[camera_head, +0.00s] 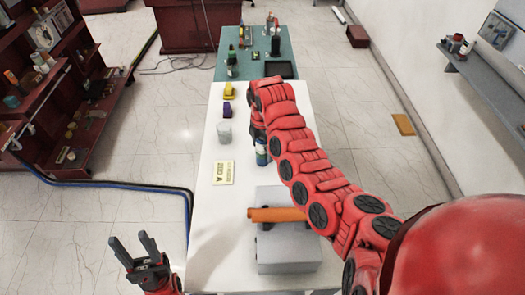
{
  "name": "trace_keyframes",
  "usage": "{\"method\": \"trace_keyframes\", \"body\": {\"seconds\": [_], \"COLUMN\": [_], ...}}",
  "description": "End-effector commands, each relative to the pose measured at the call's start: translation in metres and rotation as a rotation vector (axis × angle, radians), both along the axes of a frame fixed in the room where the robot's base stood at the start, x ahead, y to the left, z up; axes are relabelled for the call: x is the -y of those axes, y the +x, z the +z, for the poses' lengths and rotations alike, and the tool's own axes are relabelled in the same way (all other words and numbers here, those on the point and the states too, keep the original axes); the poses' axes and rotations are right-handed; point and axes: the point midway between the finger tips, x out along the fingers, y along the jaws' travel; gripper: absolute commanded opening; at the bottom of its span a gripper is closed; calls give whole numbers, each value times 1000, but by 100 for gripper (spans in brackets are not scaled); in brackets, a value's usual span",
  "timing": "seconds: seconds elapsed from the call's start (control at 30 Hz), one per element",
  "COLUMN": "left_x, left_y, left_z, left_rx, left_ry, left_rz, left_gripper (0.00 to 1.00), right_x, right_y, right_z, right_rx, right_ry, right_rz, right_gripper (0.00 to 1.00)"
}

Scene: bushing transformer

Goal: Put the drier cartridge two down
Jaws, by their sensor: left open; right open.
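A dark cylinder with a blue and pale band (262,152), perhaps a drier cartridge, stands on the white table just below my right gripper. My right gripper (256,124) points down at the left side of the arm's far end. It is open, its fingers are mostly hidden by the arm, and I cannot tell whether it touches the cylinder. A clear grey-white cylinder (225,132) stands to the left. I cannot tell which cylinder is cartridge two. My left gripper (141,246) is open and empty, left of the table's near end.
A grey block (290,252) with an orange cylinder (277,214) across it sits at the near end. A cream card marked A (223,172) and yellow and purple items (229,91) lie on the white table (208,215).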

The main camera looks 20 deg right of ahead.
Motion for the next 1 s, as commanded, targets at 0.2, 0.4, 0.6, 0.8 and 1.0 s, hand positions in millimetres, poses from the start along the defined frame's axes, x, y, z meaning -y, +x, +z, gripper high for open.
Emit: {"method": "trace_keyframes", "body": {"seconds": [0.2, 0.4, 0.6, 0.8, 1.0], "left_x": [0, 0, 0, 0, 0], "left_y": [0, 0, 0, 0, 0], "left_z": [0, 0, 0, 0, 1], "left_rx": [0, 0, 0, 0, 0], "left_ry": [0, 0, 0, 0, 0], "left_rz": [0, 0, 0, 0, 0], "left_gripper": [50, 50, 50, 50, 50], "right_x": [0, 0, 0, 0, 0], "right_y": [0, 0, 0, 1, 1], "right_z": [1, 1, 1, 1, 3], "right_rx": [1, 1, 1, 1, 2], "right_ry": [-1, -1, -1, -1, 0], "right_rz": [0, -1, -1, 0, -1], "right_gripper": [82, 46, 10, 0, 0]}}
